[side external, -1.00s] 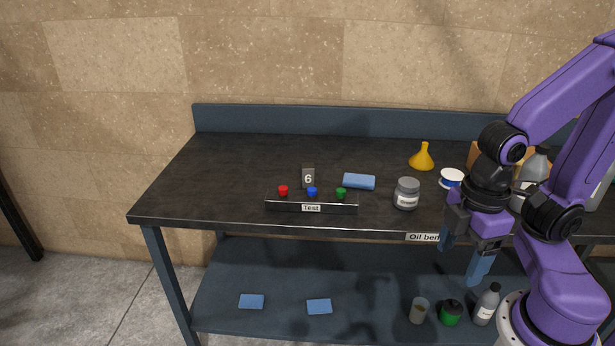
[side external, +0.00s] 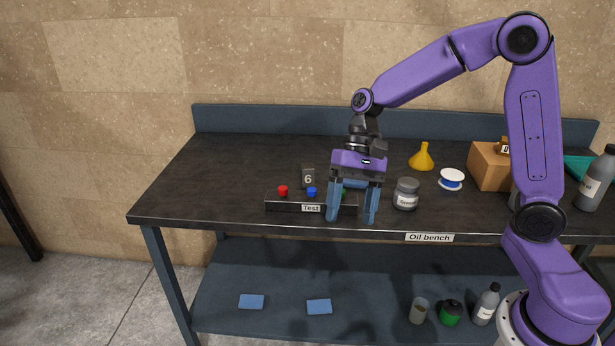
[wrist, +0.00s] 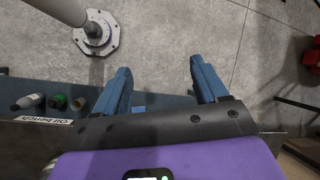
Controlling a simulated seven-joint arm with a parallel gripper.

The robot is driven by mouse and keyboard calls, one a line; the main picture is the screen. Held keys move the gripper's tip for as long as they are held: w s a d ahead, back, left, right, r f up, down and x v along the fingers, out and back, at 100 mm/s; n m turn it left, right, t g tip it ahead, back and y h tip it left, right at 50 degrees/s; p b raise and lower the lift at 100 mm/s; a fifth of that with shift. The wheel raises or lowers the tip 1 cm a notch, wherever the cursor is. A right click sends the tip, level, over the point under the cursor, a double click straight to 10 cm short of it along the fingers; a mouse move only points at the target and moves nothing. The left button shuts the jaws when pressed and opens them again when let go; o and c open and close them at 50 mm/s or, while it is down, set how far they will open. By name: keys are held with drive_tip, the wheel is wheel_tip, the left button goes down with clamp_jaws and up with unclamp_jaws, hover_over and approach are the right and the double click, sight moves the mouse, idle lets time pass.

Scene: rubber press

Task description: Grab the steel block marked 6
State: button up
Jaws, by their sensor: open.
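The steel block marked 6 (side external: 308,177) is a small dark block with a white 6 on its face. It stands upright on the bench, just behind the Test tray (side external: 285,205), in the side view. My gripper (side external: 352,218) is open and empty, with blue fingers pointing down near the bench's front edge, right of the block and apart from it. It covers the right end of the tray. In the wrist view, my gripper (wrist: 160,75) shows its two fingers spread with nothing between them. The block is not in the wrist view.
Red (side external: 283,190) and blue (side external: 312,192) buttons sit at the tray. A grey jar (side external: 406,194) stands just right of my gripper. A yellow funnel (side external: 422,157), a spool (side external: 452,179) and a cardboard box (side external: 487,167) are further right. The bench's left side is clear.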

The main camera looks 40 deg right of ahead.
drive_tip(key=w+d+f+m+t+y, duration=0.1)
drive_tip(key=w+d+m, duration=0.15)
drive_tip(key=w, duration=0.25)
drive_tip(key=w+d+m+y, duration=0.2)
drive_tip(key=w+m, duration=0.2)
drive_tip(key=w, duration=0.1)
drive_tip(key=m+t+y, duration=0.3)
drive_tip(key=m+t, duration=0.7)
drive_tip(key=m, duration=0.4)
approach(307, 166)
drive_tip(key=x, duration=1)
drive_tip(key=shift+d+f, duration=0.1)
clamp_jaws()
